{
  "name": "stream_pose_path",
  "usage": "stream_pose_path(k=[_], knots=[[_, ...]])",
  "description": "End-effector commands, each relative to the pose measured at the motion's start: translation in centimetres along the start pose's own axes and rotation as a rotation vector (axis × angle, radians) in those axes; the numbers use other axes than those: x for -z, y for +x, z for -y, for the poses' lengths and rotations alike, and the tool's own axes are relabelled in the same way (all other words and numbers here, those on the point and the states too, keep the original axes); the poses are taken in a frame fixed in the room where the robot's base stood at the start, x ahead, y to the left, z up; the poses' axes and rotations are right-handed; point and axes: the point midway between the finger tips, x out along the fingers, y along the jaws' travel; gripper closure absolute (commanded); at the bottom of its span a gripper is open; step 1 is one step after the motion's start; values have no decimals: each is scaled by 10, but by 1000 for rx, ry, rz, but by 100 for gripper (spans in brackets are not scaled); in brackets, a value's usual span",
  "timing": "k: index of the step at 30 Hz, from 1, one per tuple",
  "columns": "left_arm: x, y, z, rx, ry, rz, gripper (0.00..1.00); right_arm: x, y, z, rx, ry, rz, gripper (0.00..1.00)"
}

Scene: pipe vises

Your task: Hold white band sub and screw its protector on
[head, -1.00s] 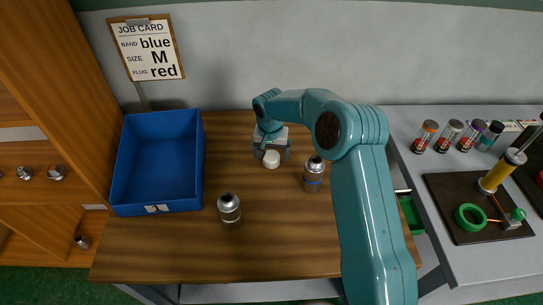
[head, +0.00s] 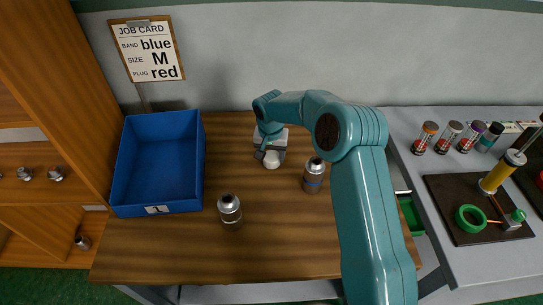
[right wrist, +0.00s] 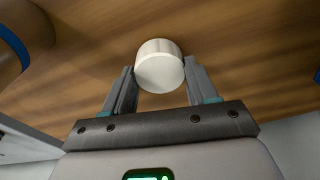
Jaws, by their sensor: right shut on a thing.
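My right gripper (head: 268,157) is low over the back middle of the wooden table. It is shut on a plain white round cap (head: 271,161), which looks like a protector. In the right wrist view the white cap (right wrist: 159,66) sits between the two fingertips (right wrist: 159,80); I cannot tell what, if anything, is under it. A steel sub (head: 229,208) stands upright at the front middle; its band colour is not clear. Another steel sub (head: 313,176) with a blue band stands to the right of the gripper. My left gripper is not in view.
A blue bin (head: 158,160) stands at the table's left. A job card (head: 146,50) reads blue, M, red. The right counter holds several banded cans (head: 447,137) and a dark mat (head: 466,226) with a green ring.

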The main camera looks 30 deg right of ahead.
Motion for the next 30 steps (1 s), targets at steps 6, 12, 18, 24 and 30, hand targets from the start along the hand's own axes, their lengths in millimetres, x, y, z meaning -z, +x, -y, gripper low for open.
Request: stream_pose_path(k=[6,12,18,24,30], knots=[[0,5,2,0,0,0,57,4,-29,1,4,2,-5,71],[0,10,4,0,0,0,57,11,-80,1,5,2,-7,71],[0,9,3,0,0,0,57,17,-133,1,4,1,-5,71],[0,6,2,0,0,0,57,21,-171,1,4,0,-3,71],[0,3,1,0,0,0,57,23,-191,0,2,0,-2,71]])
